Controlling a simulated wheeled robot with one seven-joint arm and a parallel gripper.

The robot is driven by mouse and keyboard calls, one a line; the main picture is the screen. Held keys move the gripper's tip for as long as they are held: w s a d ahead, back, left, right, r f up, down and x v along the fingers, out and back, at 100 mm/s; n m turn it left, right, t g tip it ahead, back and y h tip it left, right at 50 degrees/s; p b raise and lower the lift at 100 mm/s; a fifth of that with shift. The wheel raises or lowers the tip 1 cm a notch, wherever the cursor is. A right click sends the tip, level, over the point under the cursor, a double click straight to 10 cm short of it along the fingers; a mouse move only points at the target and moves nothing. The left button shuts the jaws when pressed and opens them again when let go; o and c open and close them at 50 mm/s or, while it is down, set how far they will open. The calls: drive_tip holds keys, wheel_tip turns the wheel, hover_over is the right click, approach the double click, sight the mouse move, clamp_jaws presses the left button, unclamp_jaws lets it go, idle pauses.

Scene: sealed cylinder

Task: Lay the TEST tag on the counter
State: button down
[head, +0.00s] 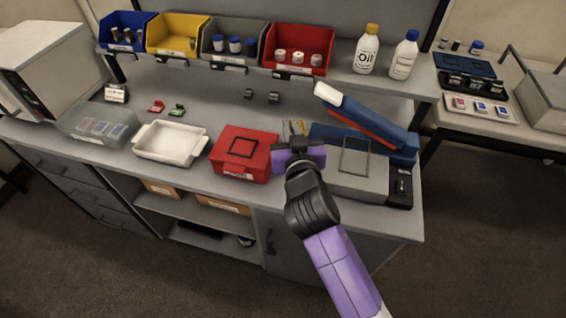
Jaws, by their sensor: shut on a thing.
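My gripper (298,147) is above the counter (205,185), between the red box (243,154) and the grey machine (357,180) with the raised blue lid. It is seen from behind, and its purple body hides most of the fingers. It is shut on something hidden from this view. Small yellow pieces (296,127) show just beyond it; I cannot tell whether they are in the jaws or behind them. I cannot read a TEST tag anywhere. A small white printed card (115,93) stands at the back left of the counter.
A white tray (170,143) and a clear bin (98,127) stand left of the red box. Small red (156,106) and green (177,110) pieces lie behind. Coloured bins and two bottles line the shelf. The counter's front strip is clear.

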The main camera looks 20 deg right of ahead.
wheel_tip(320, 180, down, 11)
drive_tip(key=shift+r+b, duration=0.1)
drive_tip(key=shift+b, duration=0.6)
drive_tip(key=shift+f+b, duration=0.55)
drive_tip(key=shift+f, duration=1.55)
drive_tip(key=shift+f, duration=0.15)
drive_tip(key=c, duration=1.6)
unclamp_jaws()
drive_tip(key=shift+o, duration=0.2)
